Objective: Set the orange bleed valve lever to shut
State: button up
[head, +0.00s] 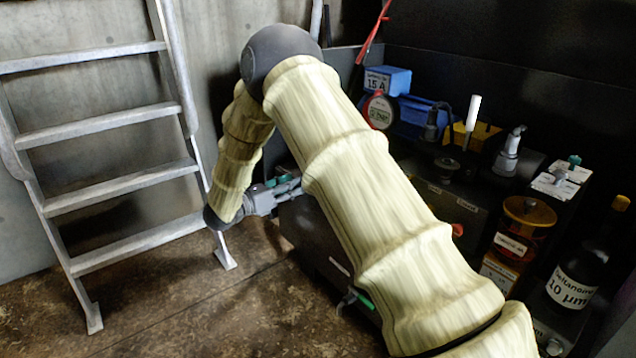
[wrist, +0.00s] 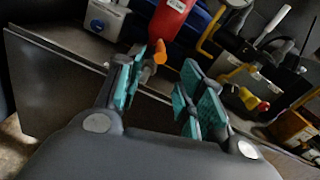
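A small orange part (wrist: 160,53), which looks like the bleed valve lever, shows in the wrist view just below a red cylinder (wrist: 171,18). My gripper (wrist: 165,78) is open, with its teal pads well apart and nothing visible between them. The orange part appears beyond the fingertips, nearer the left finger; I cannot tell whether they touch. In the head view my gripper (head: 290,188) is at the left end of the dark machine (head: 310,235), partly behind my arm. The orange part is hidden from the head view, and its exact setting is unclear.
A grey ladder (head: 120,190) stands at the left. Blue boxes (head: 388,80), an amber jar (head: 526,222) and a dark bottle (head: 590,262) crowd the right. A red and yellow knob (wrist: 255,104) lies right of the fingers. The floor in front is clear.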

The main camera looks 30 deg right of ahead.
jog(key=d+b, duration=0.1)
jog(key=d, duration=0.2)
jog(key=d+b, duration=0.1)
jog(key=d, duration=0.3)
jog(key=w+d+b, duration=0.1)
jog(key=d+b, duration=0.1)
jog(key=d, duration=0.1)
jog(key=shift+w+d, duration=0.1)
jog(key=shift+d, duration=0.25)
grip_shut()
